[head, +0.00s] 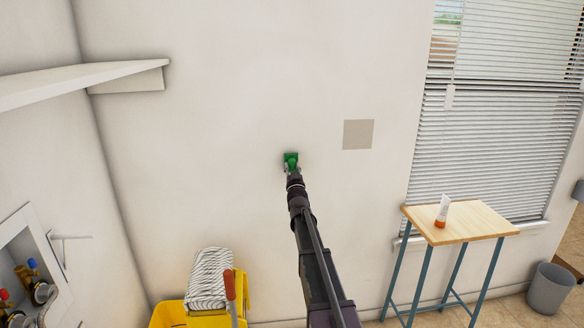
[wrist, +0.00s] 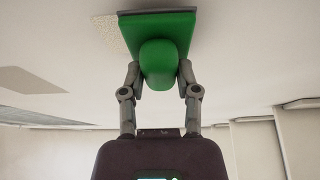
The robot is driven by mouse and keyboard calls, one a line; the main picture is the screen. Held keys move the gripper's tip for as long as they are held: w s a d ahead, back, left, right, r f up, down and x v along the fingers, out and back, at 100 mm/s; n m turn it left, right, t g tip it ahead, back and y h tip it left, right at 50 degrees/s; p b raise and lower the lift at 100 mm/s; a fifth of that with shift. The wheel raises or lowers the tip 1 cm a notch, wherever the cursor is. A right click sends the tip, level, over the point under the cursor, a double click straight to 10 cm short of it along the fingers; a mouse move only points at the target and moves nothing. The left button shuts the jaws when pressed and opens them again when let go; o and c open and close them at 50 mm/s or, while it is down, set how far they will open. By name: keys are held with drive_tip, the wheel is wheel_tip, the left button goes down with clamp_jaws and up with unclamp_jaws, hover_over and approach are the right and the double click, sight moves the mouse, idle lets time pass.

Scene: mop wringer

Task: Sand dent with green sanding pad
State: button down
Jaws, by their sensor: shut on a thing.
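The green sanding pad (head: 291,158) is at the white wall, left of a grey-beige square patch (head: 358,134). My gripper (head: 292,169) is shut on the pad's rounded green handle, which also shows in the wrist view (wrist: 158,62). In the wrist view the pad's flat plate lies against or very close to the wall; I cannot tell whether it touches. A rough, speckled beige area (wrist: 108,34) shows on the wall beside the plate's left edge, partly hidden by the pad. This may be the dent.
A wooden-topped table (head: 470,222) with a white and orange tube (head: 442,211) stands at the right, below window blinds (head: 490,130). A yellow mop bucket (head: 170,315) with a mop (head: 209,278) stands below left. A white shelf (head: 80,80) juts out upper left. A grey bin (head: 551,288) stands far right.

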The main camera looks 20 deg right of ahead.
drive_tip(key=shift+s+a, duration=0.2)
drive_tip(key=shift+s, duration=0.6)
drive_tip(key=shift+s+a, duration=0.25)
drive_tip(key=shift+s, duration=0.5)
drive_tip(key=shift+s+a, duration=0.2)
drive_tip(key=shift+s, duration=0.6)
drive_tip(key=shift+s+a, duration=0.2)
drive_tip(key=shift+s, duration=0.55)
drive_tip(key=shift+s+a, duration=0.2)
drive_tip(key=shift+s, duration=0.5)
drive_tip(key=shift+r, duration=0.1)
